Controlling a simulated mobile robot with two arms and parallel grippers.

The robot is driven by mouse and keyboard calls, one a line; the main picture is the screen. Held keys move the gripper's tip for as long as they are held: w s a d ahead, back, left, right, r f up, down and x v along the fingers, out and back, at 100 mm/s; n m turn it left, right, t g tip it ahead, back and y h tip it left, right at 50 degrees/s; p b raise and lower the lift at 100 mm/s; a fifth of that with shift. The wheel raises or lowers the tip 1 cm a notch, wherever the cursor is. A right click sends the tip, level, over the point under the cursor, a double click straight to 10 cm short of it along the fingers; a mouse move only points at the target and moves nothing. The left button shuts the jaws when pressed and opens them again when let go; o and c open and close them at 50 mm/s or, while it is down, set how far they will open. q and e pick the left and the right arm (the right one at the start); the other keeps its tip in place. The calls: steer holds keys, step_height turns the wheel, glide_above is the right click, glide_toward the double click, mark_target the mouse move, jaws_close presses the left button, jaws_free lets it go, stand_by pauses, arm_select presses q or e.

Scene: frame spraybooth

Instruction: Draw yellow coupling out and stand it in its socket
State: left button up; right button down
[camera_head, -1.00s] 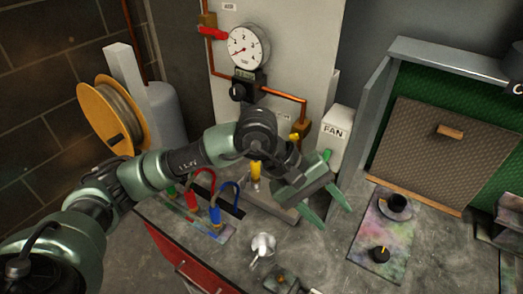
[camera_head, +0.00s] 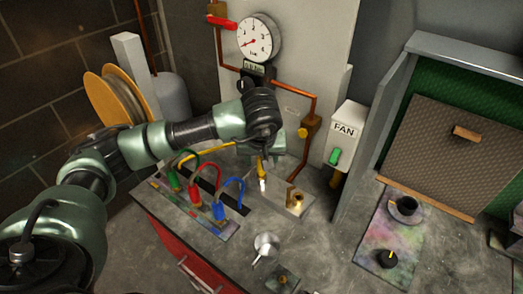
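The yellow coupling (camera_head: 262,168) is upright with a pale lower end, just below my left wrist, at the left side of a grey metal block. A yellow hose (camera_head: 207,148) arcs behind my arm towards it. I cannot tell whether its lower end touches the block. The block carries a brass socket (camera_head: 297,201) with a bracket, right of the coupling. My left gripper (camera_head: 272,150) is at the coupling's upper end, but its fingers are mostly hidden behind my wrist, so its grip is unclear. My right gripper is not in view.
Green (camera_head: 174,180), red (camera_head: 194,194) and blue (camera_head: 218,210) couplings with looped hoses stand in a rack on the left. A pressure gauge (camera_head: 258,38), copper pipes and a FAN box (camera_head: 345,133) are behind. A pale cup with a handle (camera_head: 266,244) is in front.

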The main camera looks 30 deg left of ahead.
arm_select(q)
steer(key=shift+w+a+f, duration=0.1)
steer(key=shift+w+f, duration=0.1)
steer(key=shift+f, duration=0.45)
jaws_close()
steer(key=c, duration=0.9)
jaws_free()
jaws_close()
steer(key=shift+r+p, duration=0.3)
steer(key=shift+r, duration=0.3)
steer(key=shift+r+p, duration=1.3)
steer(key=shift+r, duration=1.2)
